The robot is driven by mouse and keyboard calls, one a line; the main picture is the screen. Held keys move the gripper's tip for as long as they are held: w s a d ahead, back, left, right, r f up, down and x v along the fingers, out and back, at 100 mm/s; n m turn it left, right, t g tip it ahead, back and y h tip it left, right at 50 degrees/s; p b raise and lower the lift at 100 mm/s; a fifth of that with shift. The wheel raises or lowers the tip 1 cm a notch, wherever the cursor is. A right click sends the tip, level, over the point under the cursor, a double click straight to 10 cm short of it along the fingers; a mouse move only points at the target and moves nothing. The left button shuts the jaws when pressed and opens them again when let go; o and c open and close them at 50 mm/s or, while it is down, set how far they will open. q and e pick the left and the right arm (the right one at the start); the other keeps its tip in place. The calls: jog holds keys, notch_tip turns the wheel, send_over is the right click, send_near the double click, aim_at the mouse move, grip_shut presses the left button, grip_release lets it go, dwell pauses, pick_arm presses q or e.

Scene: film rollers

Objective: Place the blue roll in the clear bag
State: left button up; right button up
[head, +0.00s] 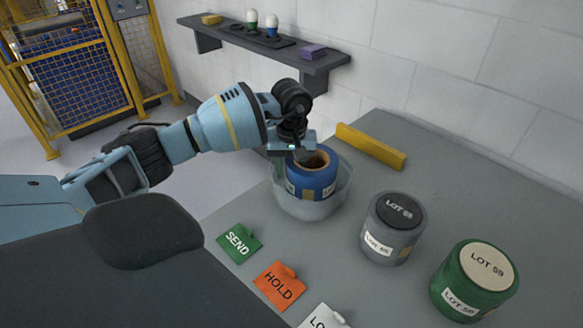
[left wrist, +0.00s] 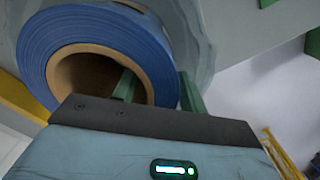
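The blue roll (head: 312,177) stands inside the clear bag (head: 314,209) on the table, its top near the bag's rim. In the left wrist view the roll (left wrist: 99,38) shows its brown core, and the bag wall (left wrist: 193,38) is beside it. My left gripper (head: 297,152) is at the roll's top. In the left wrist view one green finger is in the core and the other is outside the roll, so they straddle its wall. I cannot tell whether they press on it. The roll's underside is hidden. My right gripper is not in view.
A grey roll (head: 392,230) and a green roll (head: 472,283) stand to the right. A green SEND card (head: 239,242), an orange HOLD card (head: 279,285) and a white card (head: 323,317) lie in front. A yellow bar (head: 371,146) lies behind. A wall shelf (head: 318,66) holds small items.

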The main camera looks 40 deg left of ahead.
pick_arm(q)
notch_tip(320, 180, up, 12)
jog(key=shift+r, duration=0.1)
dwell(0.6)
dwell(0.4)
